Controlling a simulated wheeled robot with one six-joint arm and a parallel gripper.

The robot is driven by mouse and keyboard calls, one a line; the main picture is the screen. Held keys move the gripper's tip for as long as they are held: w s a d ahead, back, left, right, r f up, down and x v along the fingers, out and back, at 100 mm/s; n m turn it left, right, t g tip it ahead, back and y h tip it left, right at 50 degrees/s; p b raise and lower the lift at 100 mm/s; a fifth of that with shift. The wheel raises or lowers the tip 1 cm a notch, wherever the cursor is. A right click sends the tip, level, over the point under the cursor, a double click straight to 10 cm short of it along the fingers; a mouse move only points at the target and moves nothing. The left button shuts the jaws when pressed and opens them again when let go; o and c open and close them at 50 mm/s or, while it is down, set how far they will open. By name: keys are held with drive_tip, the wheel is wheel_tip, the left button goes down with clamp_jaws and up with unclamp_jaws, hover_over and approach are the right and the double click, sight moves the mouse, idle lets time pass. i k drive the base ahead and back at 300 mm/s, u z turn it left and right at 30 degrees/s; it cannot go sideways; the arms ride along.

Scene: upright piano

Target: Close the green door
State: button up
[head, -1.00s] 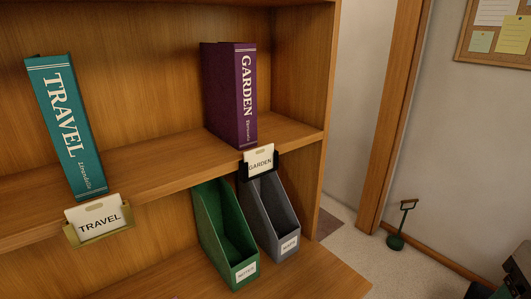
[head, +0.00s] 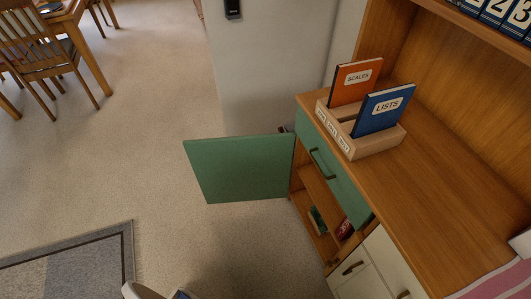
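The green door (head: 240,168) stands wide open in the head view. It sticks out to the left from the wooden cabinet, with its hinged side at the cabinet's far front edge. The open compartment (head: 318,190) beside it has a wooden shelf, with a green item (head: 318,221) and a red item (head: 344,228) low inside. A green drawer front (head: 330,165) with a dark handle is above the compartment and looks shut. No handle shows clearly on the door. My gripper is not in view.
White drawer fronts (head: 372,268) are nearer on the cabinet. A wooden holder (head: 375,143) with an orange book and a blue book stands on top. The floor (head: 160,160) left of the door is clear. A grey rug (head: 80,265) lies lower left; a chair (head: 40,50) stands upper left.

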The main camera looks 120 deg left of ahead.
sight(248, 168)
drive_tip(key=k, duration=0.85)
drive_tip(key=z, duration=0.95)
drive_tip(key=k, duration=2.7)
drive_tip(key=u, duration=2.1)
